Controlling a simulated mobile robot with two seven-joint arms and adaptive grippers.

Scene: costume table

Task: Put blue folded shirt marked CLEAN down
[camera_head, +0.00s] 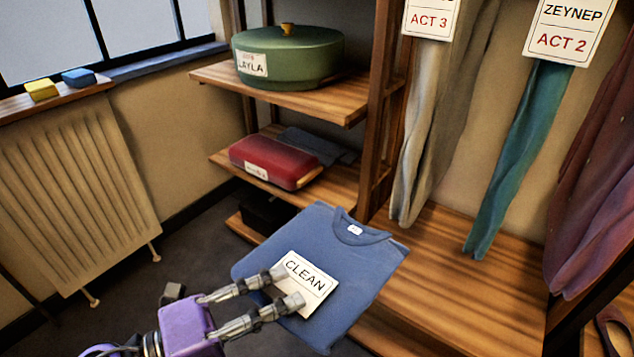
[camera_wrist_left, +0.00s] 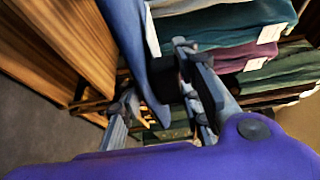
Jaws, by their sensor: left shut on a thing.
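The blue folded shirt (camera_head: 335,262) bears a white label reading CLEAN (camera_head: 306,284). My left gripper (camera_head: 290,288) is shut on the shirt at its near left part, by the label, and the shirt looks held up in front of the wooden bench. In the left wrist view the shirt (camera_wrist_left: 128,32) runs down between the fingers of the left gripper (camera_wrist_left: 165,120). Whether the shirt touches the bench cannot be told. My right gripper is in neither view.
The wooden bench (camera_head: 480,285) has bare top to the right of the shirt, under hanging garments. A shelf at the back holds a green round box (camera_head: 290,55) and a red case (camera_head: 272,160). Folded clothes (camera_wrist_left: 240,57) are stacked in the left wrist view.

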